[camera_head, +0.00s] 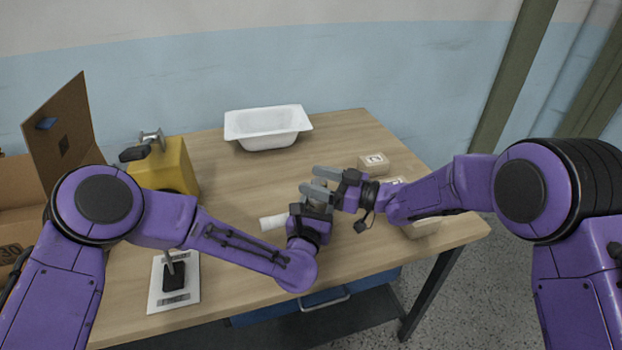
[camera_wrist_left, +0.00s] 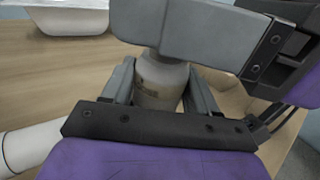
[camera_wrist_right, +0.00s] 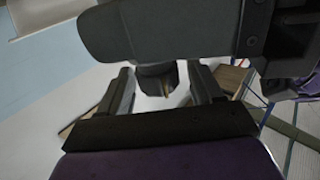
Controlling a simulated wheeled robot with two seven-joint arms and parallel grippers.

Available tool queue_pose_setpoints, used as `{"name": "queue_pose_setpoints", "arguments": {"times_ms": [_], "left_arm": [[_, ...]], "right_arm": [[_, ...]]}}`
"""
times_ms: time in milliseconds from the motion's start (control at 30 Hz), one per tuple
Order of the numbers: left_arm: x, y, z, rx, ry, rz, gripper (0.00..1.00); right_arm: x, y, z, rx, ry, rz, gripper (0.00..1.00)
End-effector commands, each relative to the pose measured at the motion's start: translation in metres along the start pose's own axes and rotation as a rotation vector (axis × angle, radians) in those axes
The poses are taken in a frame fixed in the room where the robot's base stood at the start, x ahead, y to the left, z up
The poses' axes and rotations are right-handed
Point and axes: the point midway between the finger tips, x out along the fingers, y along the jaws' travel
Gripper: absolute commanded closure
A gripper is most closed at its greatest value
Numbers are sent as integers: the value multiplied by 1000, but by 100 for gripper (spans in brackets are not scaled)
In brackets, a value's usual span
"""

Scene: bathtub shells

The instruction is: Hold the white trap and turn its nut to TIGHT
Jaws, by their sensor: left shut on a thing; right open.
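The white trap's pipe (camera_head: 273,222) sticks out to the left of my grippers in the head view. Its pale, rounded body (camera_wrist_left: 160,88) stands between the fingers of my left gripper (camera_head: 317,200) in the left wrist view, and that gripper is shut on it. My right gripper (camera_head: 326,182) is open, just above the left one at the trap's top. Its grey fingers cross over the trap in the left wrist view. In the right wrist view a dark rounded part (camera_wrist_right: 156,80) shows between its fingers. The nut and its TIGHT mark cannot be made out.
A white bathtub shell (camera_head: 268,126) stands at the table's back. A yellow block (camera_head: 172,165) with a metal fitting and a white plate (camera_head: 158,295) with a black part are at left. Small labelled boxes (camera_head: 373,163) lie at right, near my right arm.

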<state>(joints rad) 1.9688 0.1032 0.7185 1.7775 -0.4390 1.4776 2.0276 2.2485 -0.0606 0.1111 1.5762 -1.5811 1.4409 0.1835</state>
Motion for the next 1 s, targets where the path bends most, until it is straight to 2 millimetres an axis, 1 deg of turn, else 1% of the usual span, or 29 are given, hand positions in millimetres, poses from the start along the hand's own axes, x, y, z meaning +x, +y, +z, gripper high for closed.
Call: {"name": "queue_pose_setpoints", "arguments": {"times_ms": [33, 133, 400, 433, 467, 500, 567, 600, 800, 1000], "left_arm": [[0, 1, -1, 1, 2, 1, 77], [0, 1, -1, 1, 2, 2, 77], [0, 1, -1, 1, 2, 2, 77], [0, 1, -1, 1, 2, 2, 77], [0, 1, -1, 1, 2, 2, 77], [0, 1, -1, 1, 2, 1, 77], [0, 1, -1, 1, 2, 1, 77], [0, 1, -1, 1, 2, 1, 77], [0, 1, -1, 1, 2, 1, 77], [0, 0, -1, 0, 2, 1, 77]], "right_arm": [[7, 0, 0, 0, 0, -2, 35], [15, 0, 0, 0, 1, -1, 35], [18, 0, 0, 1, 1, 0, 35], [18, 0, 0, 1, 1, 0, 41], [18, 0, 0, 1, 1, 0, 51], [18, 0, 0, 1, 1, 0, 64], [18, 0, 0, 1, 1, -1, 84], [17, 0, 0, 1, 1, -1, 87], [18, 0, 0, 1, 3, -9, 87], [18, -1, -1, -1, 7, -72, 87]]}}
